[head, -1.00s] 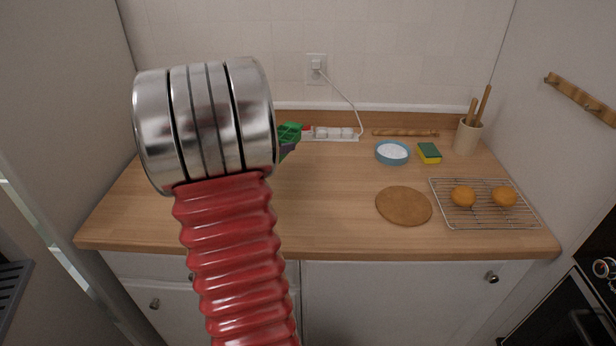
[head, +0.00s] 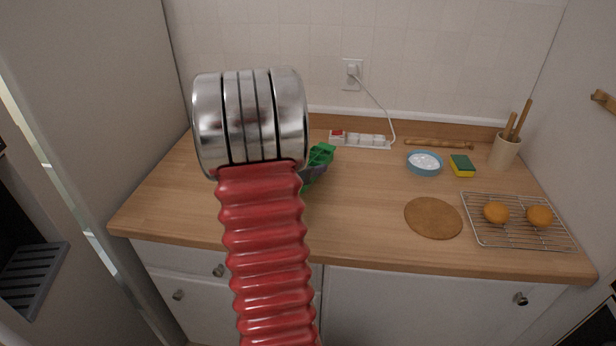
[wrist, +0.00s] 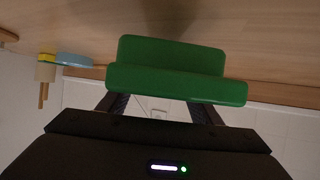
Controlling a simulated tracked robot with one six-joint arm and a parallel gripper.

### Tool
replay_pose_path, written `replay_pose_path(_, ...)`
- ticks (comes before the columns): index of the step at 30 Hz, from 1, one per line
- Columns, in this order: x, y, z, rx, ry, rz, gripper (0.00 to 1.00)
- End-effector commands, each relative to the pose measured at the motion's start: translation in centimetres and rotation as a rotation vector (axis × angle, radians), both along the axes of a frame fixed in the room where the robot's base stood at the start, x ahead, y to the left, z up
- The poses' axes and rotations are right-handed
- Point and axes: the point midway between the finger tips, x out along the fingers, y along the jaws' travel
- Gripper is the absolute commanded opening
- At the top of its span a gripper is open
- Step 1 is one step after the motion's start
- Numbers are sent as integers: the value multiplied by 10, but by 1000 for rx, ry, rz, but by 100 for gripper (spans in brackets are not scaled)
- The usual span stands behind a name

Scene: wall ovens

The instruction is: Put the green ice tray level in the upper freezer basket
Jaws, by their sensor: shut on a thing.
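The green ice tray (head: 321,155) shows in the head view just right of my arm's metal wrist, above the wooden counter; my arm hides part of it. In the wrist view the tray (wrist: 178,73) fills the upper middle. My gripper (wrist: 163,103) is shut on the tray, with a dark finger at each side of its near edge. In the head view my gripper is mostly hidden behind the wrist. At the far left of the head view a grey slotted shelf or basket part (head: 32,278) shows inside a dark opening; I cannot tell whether it is the freezer basket.
The wooden counter (head: 365,205) holds a power strip (head: 362,140), a blue bowl (head: 424,163), a sponge (head: 462,165), a round brown board (head: 433,218), a wire rack (head: 513,235) and a utensil pot (head: 504,150). A tall pale panel (head: 95,110) stands at left.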

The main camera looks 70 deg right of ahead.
Motion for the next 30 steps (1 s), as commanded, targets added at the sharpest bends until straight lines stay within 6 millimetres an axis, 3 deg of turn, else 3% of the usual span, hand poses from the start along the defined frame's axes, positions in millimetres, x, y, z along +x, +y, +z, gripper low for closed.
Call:
replay_pose_path(7, 0, 0, -3, 0, 0, -1, 27)
replay_pose_path(16, -1, 0, -35, 0, 2, 0, 27)
replay_pose_path(29, 0, 0, -39, -1, -1, 0, 27)
replay_pose_path(30, 0, 0, -39, 0, 0, 0, 61)
